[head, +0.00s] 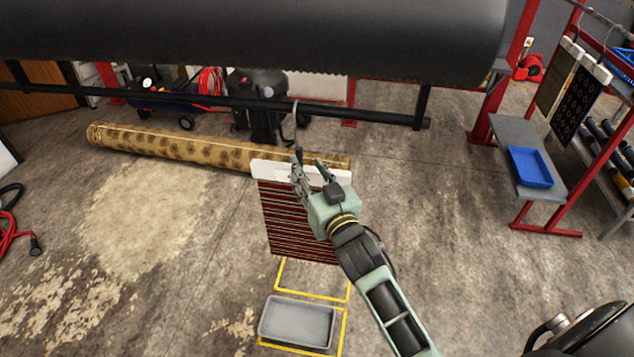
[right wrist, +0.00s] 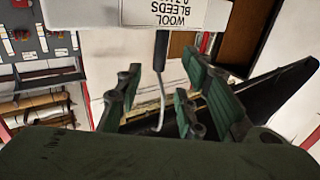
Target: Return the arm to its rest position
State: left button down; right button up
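My right gripper (head: 310,172) is at the white hanger bar (head: 271,170) of a dark red striped rug sample (head: 290,215). Its fingers stand apart, and in the right wrist view the open gripper (right wrist: 162,98) has the thin metal hook (right wrist: 160,75) between them, with no finger visibly pressing on it. The hook rises to the black rail (head: 240,102) and appears to hang on it. The white bar (right wrist: 135,12) carries a label reading "WOOL BLEEDS". Part of the rug sample is hidden behind my gripper and arm. My left gripper is not in view.
A large black roller (head: 250,40) spans the top. A rolled patterned rug (head: 160,140) lies behind. A grey tray (head: 297,322) sits within yellow floor markings. At right, a bench holds a blue tray (head: 530,167) beside a red rack. Open floor lies left and right.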

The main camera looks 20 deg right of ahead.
jog(key=s, duration=0.5)
jog(key=s+a+f+g+b, duration=0.1)
jog(key=s+f+g, duration=0.2)
jog(key=f, duration=1)
jog(key=s+f+n+g, duration=0.15)
jog(key=s+f, duration=0.25)
jog(key=f, duration=0.9)
jog(key=s+a+f+g+b, duration=0.1)
jog(key=s+f+g, duration=0.25)
jog(key=f, duration=0.95)
jog(key=s+d+f+g+b, duration=0.1)
jog(key=s+f+g, duration=0.4)
jog(key=s+f, duration=1.3)
jog(key=s+d+f+g, duration=0.1)
jog(key=s+f+g, duration=0.1)
jog(key=s, duration=0.7)
jog(key=s+d+f+g, duration=0.1)
jog(key=s+f+g, duration=0.1)
jog(key=s+f, duration=0.3)
jog(key=s+n, duration=0.1)
jog(key=s, duration=0.3)
jog(key=shift+s+d+f+b, duration=0.2)
jog(key=shift+s+d+b, duration=0.05)
jog(key=shift+d+b, duration=0.15)
